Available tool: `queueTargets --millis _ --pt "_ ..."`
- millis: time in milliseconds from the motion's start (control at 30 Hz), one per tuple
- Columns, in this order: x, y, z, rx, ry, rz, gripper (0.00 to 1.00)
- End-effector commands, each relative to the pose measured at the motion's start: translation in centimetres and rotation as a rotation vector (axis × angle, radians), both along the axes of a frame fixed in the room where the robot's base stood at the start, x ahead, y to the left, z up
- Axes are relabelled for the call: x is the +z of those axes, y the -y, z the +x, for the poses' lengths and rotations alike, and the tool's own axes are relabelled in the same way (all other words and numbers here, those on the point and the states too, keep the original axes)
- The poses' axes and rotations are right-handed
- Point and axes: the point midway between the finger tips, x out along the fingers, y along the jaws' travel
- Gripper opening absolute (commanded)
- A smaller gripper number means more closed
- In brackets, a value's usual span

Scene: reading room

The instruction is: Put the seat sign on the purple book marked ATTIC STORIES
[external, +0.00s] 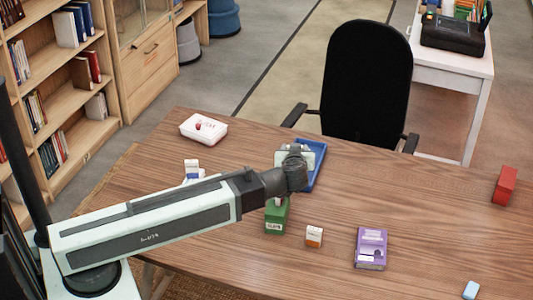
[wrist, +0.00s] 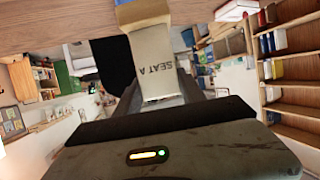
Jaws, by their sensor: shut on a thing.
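The seat sign (wrist: 152,62) is pale with dark letters reading SEAT A, and it fills the top middle of the wrist view. My gripper (external: 294,167) is shut on it. In the external view the gripper appears over the left edge of the blue tray, and the arm end hides much of the sign. The purple book (external: 370,245) lies flat on the table, to the right of and nearer than the gripper, apart from it. Its cover has a pale label, too small to read here, and nothing lies on it.
A blue tray (external: 318,174) lies behind the gripper. A green box (external: 277,217) and an orange-and-white box (external: 314,236) stand between gripper and book. A white case (external: 203,129), red box (external: 504,186) and light-blue block (external: 471,290) lie farther out.

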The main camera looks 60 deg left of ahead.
Motion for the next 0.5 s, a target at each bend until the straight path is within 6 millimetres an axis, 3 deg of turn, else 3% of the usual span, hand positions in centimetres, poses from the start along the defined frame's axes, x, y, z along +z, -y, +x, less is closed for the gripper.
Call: queueTargets --millis 33,167,300,400,500 --pt "-0.4 2.7 0.4 -0.037 0.0 0.0 0.0" --pt "-1.6 9.6 0.9 -0.122 -0.002 -0.001 0.0" --pt "-3.6 17.6 0.0 -0.206 -0.004 -0.006 0.0" --pt "-4.8 22.0 -1.2 -0.247 -0.007 -0.008 0.0" --pt "-5.6 24.9 -2.1 -0.272 -0.008 -0.009 0.0"
